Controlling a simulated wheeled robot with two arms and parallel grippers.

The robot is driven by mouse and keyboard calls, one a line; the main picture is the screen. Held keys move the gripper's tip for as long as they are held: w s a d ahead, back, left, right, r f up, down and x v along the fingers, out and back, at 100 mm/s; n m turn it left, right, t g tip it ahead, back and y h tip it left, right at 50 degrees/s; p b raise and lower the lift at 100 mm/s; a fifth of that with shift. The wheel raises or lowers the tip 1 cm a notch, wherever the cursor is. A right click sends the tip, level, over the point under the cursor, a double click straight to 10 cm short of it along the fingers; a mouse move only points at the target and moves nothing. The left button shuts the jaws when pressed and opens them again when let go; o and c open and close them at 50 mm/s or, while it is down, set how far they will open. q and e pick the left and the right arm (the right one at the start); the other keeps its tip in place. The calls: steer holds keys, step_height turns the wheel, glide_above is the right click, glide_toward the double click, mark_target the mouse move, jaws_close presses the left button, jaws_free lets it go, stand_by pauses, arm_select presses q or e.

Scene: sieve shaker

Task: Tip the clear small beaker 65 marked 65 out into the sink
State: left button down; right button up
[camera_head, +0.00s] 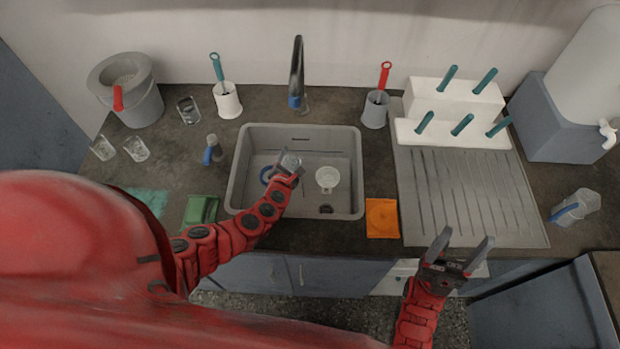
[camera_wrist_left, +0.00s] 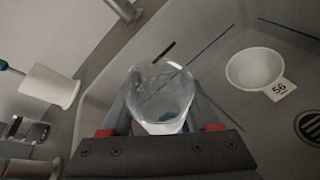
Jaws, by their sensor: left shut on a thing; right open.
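My left gripper (camera_head: 287,171) is over the sink (camera_head: 239,180) and shut on a clear small beaker (camera_head: 291,160). In the left wrist view the beaker (camera_wrist_left: 160,97) sits between the fingers, its mouth visible. Its marking cannot be read, and I cannot tell whether it holds liquid. A white cup (camera_head: 327,178) stands in the sink to the right of the held beaker. In the left wrist view the cup (camera_wrist_left: 254,68) has a tag that seems to read 56. My right gripper (camera_head: 458,252) is open and empty in front of the counter.
A faucet (camera_head: 297,75) rises behind the sink. Clear glasses (camera_head: 136,148) and a grey bucket (camera_head: 138,101) stand left; an orange cloth (camera_head: 382,218) and drainboard (camera_head: 465,195) lie right.

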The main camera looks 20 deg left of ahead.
mark_target(293, 155)
arm_select(q)
steer(key=shift+s+d+r+m+y, duration=0.1)
steer(key=shift+d+r+m+y, duration=0.1)
steer(key=shift+d+m+y, duration=0.15)
stand_by(0.4)
steer(key=shift+d+r+m+t+y, duration=0.1)
steer(key=shift+r+m+t+y, duration=0.15)
steer(key=shift+r, duration=0.35)
steer(key=shift+d+r+m+t, duration=0.15)
steer(key=shift+r+m, duration=0.15)
steer(key=shift+r, duration=0.25)
steer(key=shift+a+r+m+t+y+b, duration=0.1)
steer(key=shift+r+m+t+y+b, duration=0.25)
steer(key=shift+m, duration=0.25)
stand_by(0.9)
steer(key=shift+r+m+t, duration=0.35)
steer(key=shift+r+m, duration=0.35)
steer(key=shift+r, duration=0.5)
steer(key=shift+r+m+t+y+b, duration=0.35)
steer(key=shift+m+t+b, duration=0.05)
steer(key=shift+m, duration=0.3)
stand_by(0.9)
steer(key=shift+s+d+r+m+t+b, duration=0.1)
steer(key=shift+d+r+m+t+b, duration=0.1)
steer(key=shift+d+m+t+b, duration=0.15)
steer(key=shift+s+d+r+m+t+b, duration=0.1)
steer(key=shift+d+r+m+t+b, duration=0.1)
steer(key=shift+d+m, duration=0.2)
stand_by(0.6)
